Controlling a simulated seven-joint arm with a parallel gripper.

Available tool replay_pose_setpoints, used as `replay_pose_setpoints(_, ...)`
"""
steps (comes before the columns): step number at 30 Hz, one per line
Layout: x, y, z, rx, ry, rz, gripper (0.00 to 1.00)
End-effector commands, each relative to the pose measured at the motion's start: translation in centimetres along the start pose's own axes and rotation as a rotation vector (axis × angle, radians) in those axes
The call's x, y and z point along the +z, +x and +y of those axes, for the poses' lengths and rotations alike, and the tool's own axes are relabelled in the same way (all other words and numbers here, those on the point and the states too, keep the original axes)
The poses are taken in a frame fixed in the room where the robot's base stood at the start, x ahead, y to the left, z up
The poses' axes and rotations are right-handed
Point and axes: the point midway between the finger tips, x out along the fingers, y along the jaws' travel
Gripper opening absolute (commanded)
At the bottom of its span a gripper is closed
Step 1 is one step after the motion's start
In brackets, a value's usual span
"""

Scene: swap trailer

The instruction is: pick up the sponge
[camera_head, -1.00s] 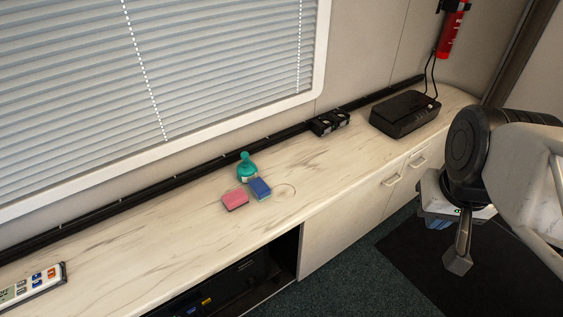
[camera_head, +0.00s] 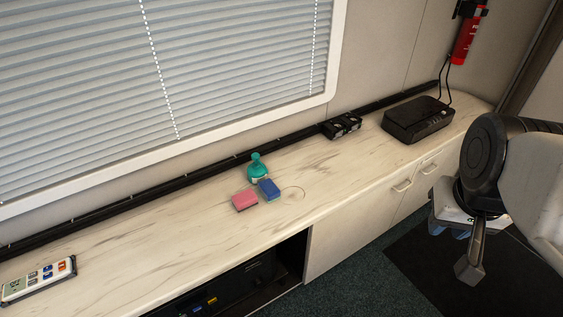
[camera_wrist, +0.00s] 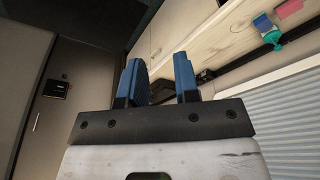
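Two small sponge-like blocks lie side by side on the pale marbled counter (camera_head: 150,245): a pink one (camera_head: 245,200) on the left and a blue one (camera_head: 269,190) on the right. I cannot tell which one the task means. In the wrist view the pink block (camera_wrist: 289,9) and blue block (camera_wrist: 262,22) show small at the top right. My gripper (camera_wrist: 159,62) has two blue fingers apart with nothing between them. In the head view it hangs at the right, in front of the counter and far from the blocks, partly hidden by my arm.
A black box (camera_head: 417,118), a small dark device (camera_head: 341,126) and a remote-like panel (camera_head: 40,280) sit elsewhere on the counter. The window blind (camera_head: 240,60) is behind. The counter before the blocks is clear.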

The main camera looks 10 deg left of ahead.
Motion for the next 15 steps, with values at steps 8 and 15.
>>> replay_pose_setpoints(8,0.0,0.0,0.0,0.0,0.0,0.0,0.7)
replay_pose_setpoints(15,-0.01,0.0,0.0,0.0,0.0,0.0,0.7)
